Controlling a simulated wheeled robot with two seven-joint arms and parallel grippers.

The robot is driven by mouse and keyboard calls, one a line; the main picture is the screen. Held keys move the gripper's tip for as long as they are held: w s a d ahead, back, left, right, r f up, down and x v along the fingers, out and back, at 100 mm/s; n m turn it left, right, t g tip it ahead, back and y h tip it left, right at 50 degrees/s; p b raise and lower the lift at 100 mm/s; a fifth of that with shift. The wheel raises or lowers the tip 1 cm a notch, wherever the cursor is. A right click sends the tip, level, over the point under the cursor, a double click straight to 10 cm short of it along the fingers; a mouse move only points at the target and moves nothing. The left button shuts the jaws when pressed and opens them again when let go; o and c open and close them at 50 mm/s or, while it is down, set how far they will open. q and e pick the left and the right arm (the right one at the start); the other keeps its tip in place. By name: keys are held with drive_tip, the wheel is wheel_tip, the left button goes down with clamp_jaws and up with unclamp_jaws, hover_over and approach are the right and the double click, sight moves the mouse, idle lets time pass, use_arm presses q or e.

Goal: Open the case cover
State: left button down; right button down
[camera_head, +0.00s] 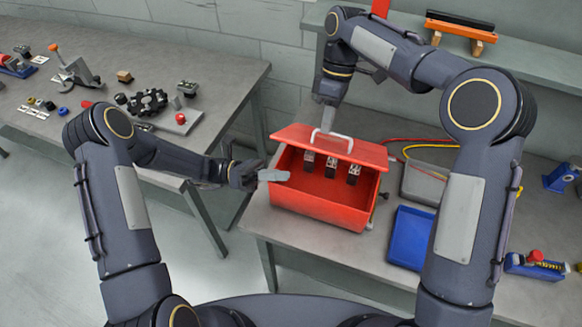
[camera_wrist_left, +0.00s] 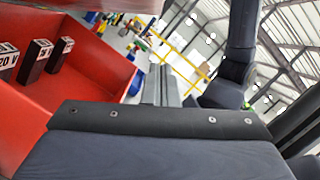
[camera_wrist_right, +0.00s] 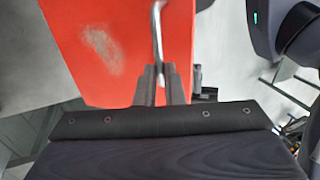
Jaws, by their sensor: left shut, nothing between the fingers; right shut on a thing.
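The red case (camera_head: 314,205) stands on the grey bench, with several dark blocks (camera_head: 331,167) inside. Its red cover (camera_head: 372,153) is raised and tilted above the box, so the inside shows from the front. The cover has a pale handle (camera_head: 343,140); in the right wrist view the handle (camera_wrist_right: 157,30) runs into the fingers. My right gripper (camera_head: 327,122) is shut on the handle from above. My left gripper (camera_head: 286,176) is shut and empty at the case's left front rim. In the left wrist view, its fingers (camera_wrist_left: 162,85) are beside the red case wall (camera_wrist_left: 95,50).
A blue tray (camera_head: 410,238) and a grey box with red and yellow cables (camera_head: 425,182) lie right of the case. A shelf (camera_head: 520,62) stands behind. A second bench (camera_head: 215,75) at left holds many small parts. Floor shows between the benches.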

sight(329, 155)
drive_tip(key=shift+w+d+f, duration=0.35)
drive_tip(key=shift+w+f, duration=0.05)
drive_tip(key=shift+f, duration=0.05)
use_arm(q)
drive_tip(key=d+r, duration=0.5)
drive_tip(key=d, duration=0.4)
drive_tip(key=shift+w, duration=0.3)
drive_tip(key=shift+w+d+r, duration=0.1)
drive_tip(key=shift+w+r, duration=0.3)
drive_tip(key=shift+r, duration=0.25)
use_arm(e)
drive_tip(key=c, duration=1.8)
unclamp_jaws()
drive_tip(key=shift+f, duration=0.1)
use_arm(q)
drive_tip(key=shift+w+d+f, duration=0.1)
drive_tip(key=shift+w+f, duration=0.15)
drive_tip(key=shift+w, duration=0.25)
use_arm(e)
drive_tip(key=shift+o, duration=1.4)
drive_tip(key=shift+w+f, duration=0.1)
drive_tip(key=shift+w, duration=0.35)
use_arm(q)
drive_tip(key=shift+s, duration=0.15)
use_arm(e)
drive_tip(key=shift+s+r, duration=0.15)
drive_tip(key=shift+r, duration=0.05)
drive_tip(key=shift+a+r, duration=0.1)
